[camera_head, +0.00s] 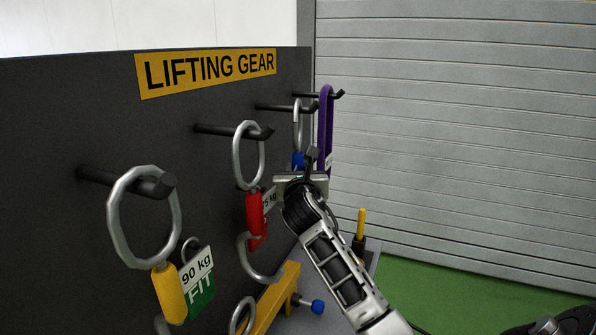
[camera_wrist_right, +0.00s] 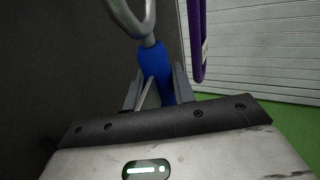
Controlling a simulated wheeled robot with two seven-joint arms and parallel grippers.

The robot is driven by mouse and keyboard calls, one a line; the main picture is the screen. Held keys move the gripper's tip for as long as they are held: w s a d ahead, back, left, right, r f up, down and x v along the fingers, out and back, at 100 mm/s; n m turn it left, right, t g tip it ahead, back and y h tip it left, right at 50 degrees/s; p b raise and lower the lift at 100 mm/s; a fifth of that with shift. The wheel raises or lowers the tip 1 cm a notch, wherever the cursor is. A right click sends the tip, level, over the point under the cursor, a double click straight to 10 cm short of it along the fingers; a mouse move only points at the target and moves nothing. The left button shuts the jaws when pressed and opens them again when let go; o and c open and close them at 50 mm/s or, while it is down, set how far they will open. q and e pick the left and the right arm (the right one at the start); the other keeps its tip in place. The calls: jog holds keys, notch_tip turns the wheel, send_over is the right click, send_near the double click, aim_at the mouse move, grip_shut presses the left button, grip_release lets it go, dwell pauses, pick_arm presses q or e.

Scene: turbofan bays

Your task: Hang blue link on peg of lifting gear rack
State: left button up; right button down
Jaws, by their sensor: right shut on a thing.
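The blue link is a silver ring (camera_head: 297,118) above a blue sleeve (camera_head: 298,160). In the head view the ring overlaps the third peg (camera_head: 283,108) of the dark lifting gear rack (camera_head: 60,120), seemingly around it; contact is unclear. My right gripper (camera_head: 301,170) is at the blue sleeve, its fingertips partly hidden by its own body. In the right wrist view the blue sleeve (camera_wrist_right: 154,66) stands between the fingers of the right gripper (camera_wrist_right: 156,90), which is shut on it. The ring's top is cut off there. My left gripper is not in view.
A yellow-sleeved link (camera_head: 169,290) and a red-sleeved link (camera_head: 256,215) hang on nearer pegs, with tags. A purple sling (camera_head: 325,125) hangs on the farthest peg. A yellow bracket (camera_head: 275,300) is low down. Green floor (camera_head: 460,280) lies open at right.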

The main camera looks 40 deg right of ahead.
jog(key=c, duration=1.1)
grip_release()
jog(key=shift+r, duration=0.1)
jog(key=shift+f, duration=0.25)
pick_arm(q)
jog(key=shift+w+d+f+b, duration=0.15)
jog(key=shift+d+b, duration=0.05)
jog(key=shift+b, duration=0.55)
pick_arm(e)
jog(key=v, duration=1.6)
jog(key=shift+r, duration=0.25)
